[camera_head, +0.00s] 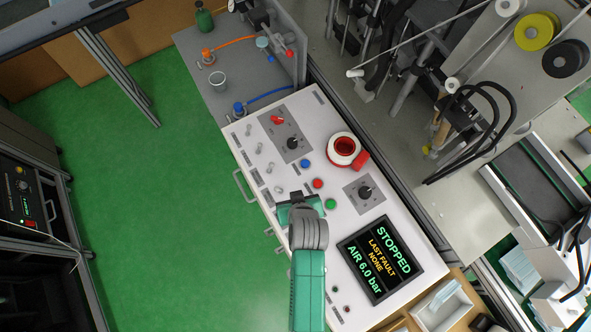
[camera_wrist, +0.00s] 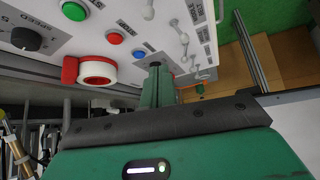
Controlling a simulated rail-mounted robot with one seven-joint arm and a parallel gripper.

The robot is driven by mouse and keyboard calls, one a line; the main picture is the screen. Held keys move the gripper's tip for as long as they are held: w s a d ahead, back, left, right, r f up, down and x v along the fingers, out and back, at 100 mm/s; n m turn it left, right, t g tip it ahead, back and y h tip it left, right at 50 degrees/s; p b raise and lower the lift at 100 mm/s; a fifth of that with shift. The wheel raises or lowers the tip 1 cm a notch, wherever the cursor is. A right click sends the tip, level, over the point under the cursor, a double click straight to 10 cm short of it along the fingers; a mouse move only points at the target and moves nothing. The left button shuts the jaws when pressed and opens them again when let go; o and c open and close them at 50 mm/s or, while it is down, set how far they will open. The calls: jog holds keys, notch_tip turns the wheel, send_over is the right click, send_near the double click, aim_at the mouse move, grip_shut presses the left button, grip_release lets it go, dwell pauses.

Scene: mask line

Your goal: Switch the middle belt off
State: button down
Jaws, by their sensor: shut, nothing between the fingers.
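A white control panel (camera_head: 330,225) carries a row of small pale toggle switches along its left side, among them an upper one (camera_head: 248,130), one below it (camera_head: 259,149) and another further down (camera_head: 270,168). My gripper (camera_head: 296,198) is shut and empty over the panel, below these toggles, and hides part of the panel. In the wrist view its fingertips (camera_wrist: 155,68) point toward the panel, with pale toggles (camera_wrist: 184,40) just beyond. I cannot tell whether they touch anything.
Blue (camera_head: 305,164), red (camera_head: 318,183) and green (camera_head: 330,204) buttons sit close to my gripper. A red-and-white tape roll (camera_head: 343,147) lies on the panel. Black knobs (camera_head: 365,193) stand up. A screen (camera_head: 380,259) reads STOPPED. Green floor (camera_head: 150,200) is open at left.

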jog(key=v, duration=0.5)
jog(key=shift+s+a+r, duration=0.1)
jog(key=shift+s+a, duration=0.15)
jog(key=shift+a, duration=0.05)
